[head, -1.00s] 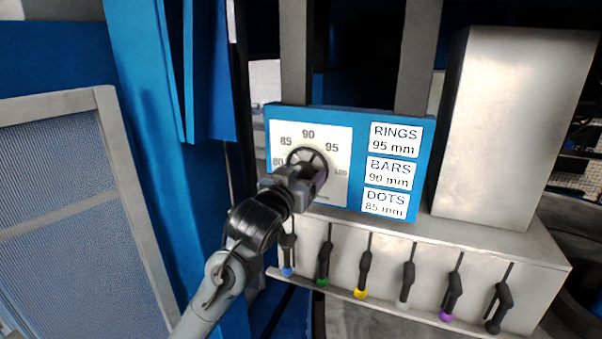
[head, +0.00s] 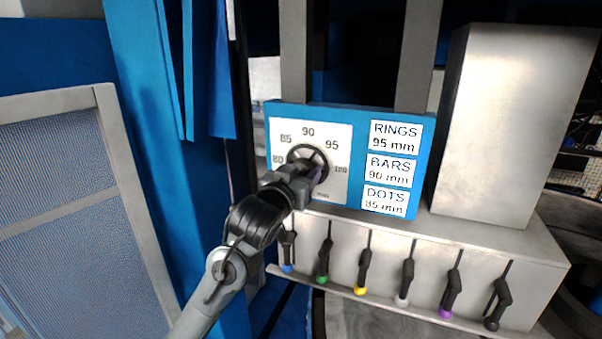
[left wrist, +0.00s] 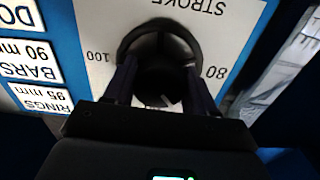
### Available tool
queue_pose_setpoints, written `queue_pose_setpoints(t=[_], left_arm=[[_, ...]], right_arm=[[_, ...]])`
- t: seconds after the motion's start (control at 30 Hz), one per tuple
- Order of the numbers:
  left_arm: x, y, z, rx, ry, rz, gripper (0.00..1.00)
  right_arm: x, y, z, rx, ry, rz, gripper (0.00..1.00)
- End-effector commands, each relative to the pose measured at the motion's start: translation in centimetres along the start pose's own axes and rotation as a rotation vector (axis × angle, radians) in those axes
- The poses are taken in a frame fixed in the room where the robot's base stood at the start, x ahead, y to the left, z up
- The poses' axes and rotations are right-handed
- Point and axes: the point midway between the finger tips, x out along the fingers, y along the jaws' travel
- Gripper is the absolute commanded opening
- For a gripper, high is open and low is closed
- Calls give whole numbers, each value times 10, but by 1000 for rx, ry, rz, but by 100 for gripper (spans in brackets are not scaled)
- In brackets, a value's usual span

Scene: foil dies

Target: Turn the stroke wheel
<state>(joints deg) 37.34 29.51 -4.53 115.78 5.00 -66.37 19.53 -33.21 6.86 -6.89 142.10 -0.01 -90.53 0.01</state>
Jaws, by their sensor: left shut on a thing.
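The stroke wheel (head: 308,152) is a dark round handwheel with spokes, in the middle of a white dial plate (head: 338,190) marked 80, 85, 90, 95 and 100 in mm. My left gripper (head: 314,174) reaches it from the lower left and hides its lower part. In the left wrist view, the wheel (left wrist: 158,30) appears upside down between the two fingers of the left gripper (left wrist: 161,88), which is shut on it. A small light pointer mark shows between the fingers, but what it points to is unclear. My right gripper is not in view.
A blue panel (head: 361,112) carries the dial and white labels: RINGS 95 mm, BARS 90 mm, DOTS 85 mm. Below is a metal ledge (head: 430,240) with several hanging levers with coloured tips. A metal box (head: 500,130) stands at right and a mesh-panelled frame (head: 100,97) at left.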

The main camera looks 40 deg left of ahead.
Motion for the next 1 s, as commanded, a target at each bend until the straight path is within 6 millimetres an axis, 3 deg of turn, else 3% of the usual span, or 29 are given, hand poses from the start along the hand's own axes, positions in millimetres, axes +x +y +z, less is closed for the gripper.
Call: queue_pose_setpoints(t=[1.0], left_arm=[[0, -2, -2, 689, 2, 0, 25]], right_arm=[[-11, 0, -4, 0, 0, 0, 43]])
